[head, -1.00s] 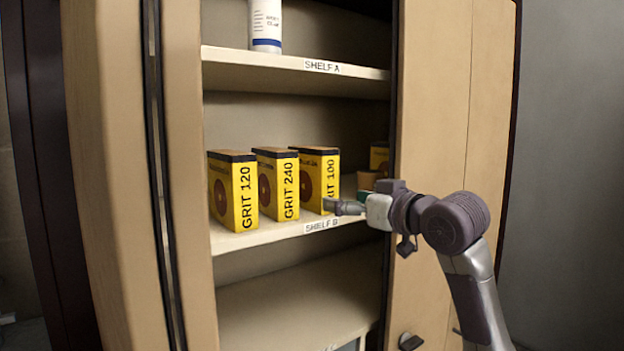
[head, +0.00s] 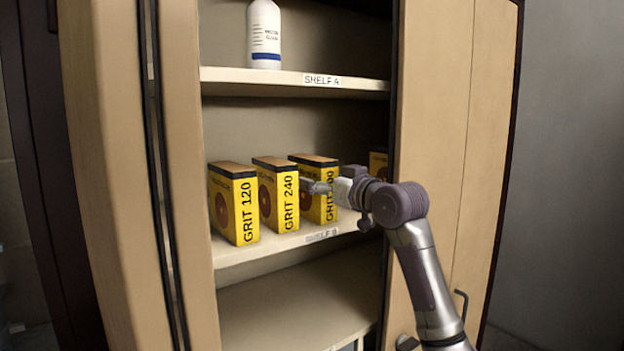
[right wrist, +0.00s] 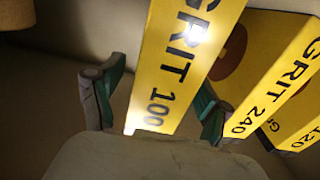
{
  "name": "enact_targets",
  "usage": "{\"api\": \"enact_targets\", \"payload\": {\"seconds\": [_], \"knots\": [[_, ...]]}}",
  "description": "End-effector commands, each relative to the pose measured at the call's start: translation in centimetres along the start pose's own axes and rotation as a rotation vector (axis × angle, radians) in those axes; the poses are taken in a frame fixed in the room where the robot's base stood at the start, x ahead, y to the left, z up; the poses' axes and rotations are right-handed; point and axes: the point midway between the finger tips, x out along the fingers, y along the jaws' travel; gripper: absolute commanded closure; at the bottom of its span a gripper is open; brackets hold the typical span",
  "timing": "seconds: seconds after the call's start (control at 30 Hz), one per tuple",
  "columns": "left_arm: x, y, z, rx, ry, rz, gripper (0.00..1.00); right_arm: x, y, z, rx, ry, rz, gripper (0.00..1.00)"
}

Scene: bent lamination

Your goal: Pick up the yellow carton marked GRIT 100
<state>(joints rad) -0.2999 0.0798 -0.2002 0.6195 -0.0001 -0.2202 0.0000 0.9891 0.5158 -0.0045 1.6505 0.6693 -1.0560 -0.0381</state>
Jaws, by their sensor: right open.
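The yellow carton marked GRIT 100 (head: 328,211) stands upright on shelf B, the rightmost of three yellow cartons in front. My right gripper (head: 318,187) is open at its front and hides part of its label in the head view. In the right wrist view, the GRIT 100 carton (right wrist: 168,70) lies between the two green-padded fingers of my right gripper (right wrist: 155,100). The left finger stands apart from the carton; the right finger is close to its side, and I cannot tell whether they touch. My left gripper is not in view.
The GRIT 240 carton (head: 278,198) stands just left, close to the right finger, with the GRIT 120 carton (head: 235,205) beyond it. Another yellow carton (head: 378,163) is partly hidden at the right. Shelf A (head: 260,81) above holds a white bottle (head: 264,38).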

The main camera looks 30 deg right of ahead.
Motion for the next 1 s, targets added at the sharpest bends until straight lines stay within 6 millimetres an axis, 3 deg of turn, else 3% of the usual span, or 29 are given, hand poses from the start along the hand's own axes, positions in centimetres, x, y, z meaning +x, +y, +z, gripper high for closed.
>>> {"api": "enact_targets", "payload": {"seconds": [0.03,0.17,0.43,0.9,1.0], "knots": [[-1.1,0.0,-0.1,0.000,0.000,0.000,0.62,0.9,0.0,-0.5,0.003,-0.003,-0.002,0.23],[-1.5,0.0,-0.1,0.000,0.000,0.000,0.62,2.2,0.0,-0.3,0.000,-0.002,-0.002,0.23],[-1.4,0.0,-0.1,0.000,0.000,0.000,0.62,2.4,0.0,-0.1,-0.001,0.000,-0.001,0.23],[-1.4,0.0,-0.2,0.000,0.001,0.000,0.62,2.4,0.0,-0.1,-0.001,0.000,-0.001,1.00],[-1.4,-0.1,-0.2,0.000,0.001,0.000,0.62,2.4,0.0,-0.2,-0.001,0.003,-0.001,1.00]]}}
